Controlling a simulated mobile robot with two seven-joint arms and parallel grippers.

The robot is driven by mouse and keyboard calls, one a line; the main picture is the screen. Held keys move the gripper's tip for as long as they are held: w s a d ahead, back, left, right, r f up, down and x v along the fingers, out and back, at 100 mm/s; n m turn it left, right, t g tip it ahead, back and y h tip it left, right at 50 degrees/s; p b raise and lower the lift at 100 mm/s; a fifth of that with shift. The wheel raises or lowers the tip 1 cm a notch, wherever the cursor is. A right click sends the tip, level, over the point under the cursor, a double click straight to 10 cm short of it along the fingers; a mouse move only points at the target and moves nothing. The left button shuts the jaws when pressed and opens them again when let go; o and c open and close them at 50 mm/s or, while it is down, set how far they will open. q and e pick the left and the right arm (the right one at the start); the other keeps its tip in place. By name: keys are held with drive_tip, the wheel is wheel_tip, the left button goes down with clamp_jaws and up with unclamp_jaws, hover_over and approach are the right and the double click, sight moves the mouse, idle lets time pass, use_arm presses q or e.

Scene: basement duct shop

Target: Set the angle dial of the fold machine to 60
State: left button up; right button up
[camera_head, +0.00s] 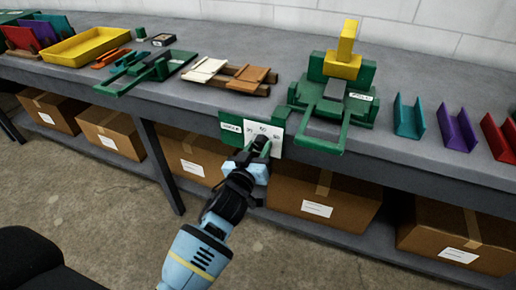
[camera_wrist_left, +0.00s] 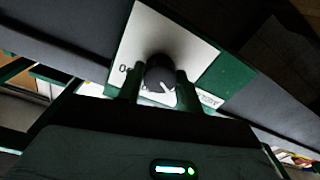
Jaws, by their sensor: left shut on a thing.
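The angle dial is a black round knob (camera_wrist_left: 159,70) on a white scale card (camera_head: 277,131) set in a green panel (camera_head: 231,127) at the bench's front edge. A white pointer mark shows on the knob in the left wrist view; the number it points at cannot be read surely. My left gripper (camera_head: 259,147) is shut on the knob, one finger on each side in the left wrist view (camera_wrist_left: 158,82), and hides much of it in the head view. The green fold machine (camera_head: 311,93) with yellow blocks stands on the bench above right. My right gripper is not in view.
The grey bench (camera_head: 200,98) carries a yellow tray (camera_head: 84,46), a green tool (camera_head: 150,72), wooden pieces (camera_head: 240,77) and coloured channels (camera_head: 408,118). Cardboard boxes (camera_head: 322,201) sit on the shelf below. The floor in front is clear.

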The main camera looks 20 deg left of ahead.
use_arm(q)
drive_tip(key=shift+m, duration=0.3)
drive_tip(key=m+p, duration=0.1)
drive_tip(key=m, duration=0.3)
drive_tip(key=shift+m, duration=0.3)
drive_tip(key=m, duration=0.3)
drive_tip(key=shift+m+p, duration=0.4)
drive_tip(key=shift+m, duration=1.4)
drive_tip(key=o, duration=1)
drive_tip(key=shift+s, duration=0.15)
